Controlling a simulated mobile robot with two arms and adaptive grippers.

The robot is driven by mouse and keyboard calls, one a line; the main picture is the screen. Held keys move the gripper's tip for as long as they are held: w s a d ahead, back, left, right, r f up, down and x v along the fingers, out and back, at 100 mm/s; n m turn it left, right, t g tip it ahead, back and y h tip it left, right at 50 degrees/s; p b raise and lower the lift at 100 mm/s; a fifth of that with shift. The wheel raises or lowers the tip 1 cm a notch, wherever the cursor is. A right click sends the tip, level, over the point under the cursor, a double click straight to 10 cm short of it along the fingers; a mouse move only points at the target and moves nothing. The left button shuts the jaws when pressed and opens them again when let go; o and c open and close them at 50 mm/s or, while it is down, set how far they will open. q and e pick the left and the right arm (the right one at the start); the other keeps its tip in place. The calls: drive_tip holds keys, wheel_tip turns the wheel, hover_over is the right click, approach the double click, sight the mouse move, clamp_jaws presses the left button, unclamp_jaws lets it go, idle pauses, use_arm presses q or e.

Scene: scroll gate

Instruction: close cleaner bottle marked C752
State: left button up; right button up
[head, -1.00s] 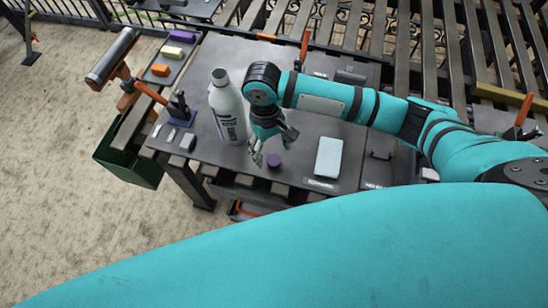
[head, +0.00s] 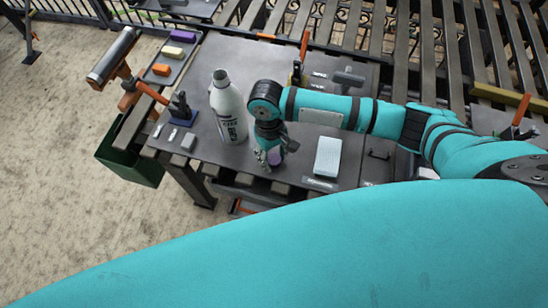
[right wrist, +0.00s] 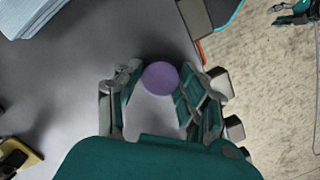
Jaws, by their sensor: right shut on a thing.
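The cleaner bottle (head: 228,108) is white with dark lettering and a dark, capless neck. It stands upright on the grey table; its marking is too small to read. A small round purple cap (head: 275,157) is at the table's front part, to the right of the bottle. My right gripper (head: 268,160) points down at the cap and is shut on it. In the right wrist view the cap (right wrist: 160,76) sits between the two fingertips of the gripper (right wrist: 161,82). I cannot tell whether the cap still touches the table.
A light blue block (head: 328,157) lies right of the gripper. A tray (head: 160,84) with purple, yellow and orange blocks is at the back left. An orange-handled stand (head: 182,110) is left of the bottle. A green bin (head: 130,160) hangs off the left side.

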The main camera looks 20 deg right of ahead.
sight(274, 158)
idle(0.3)
wheel_tip(274, 158, up, 10)
drive_tip(key=b, duration=0.1)
idle(0.3)
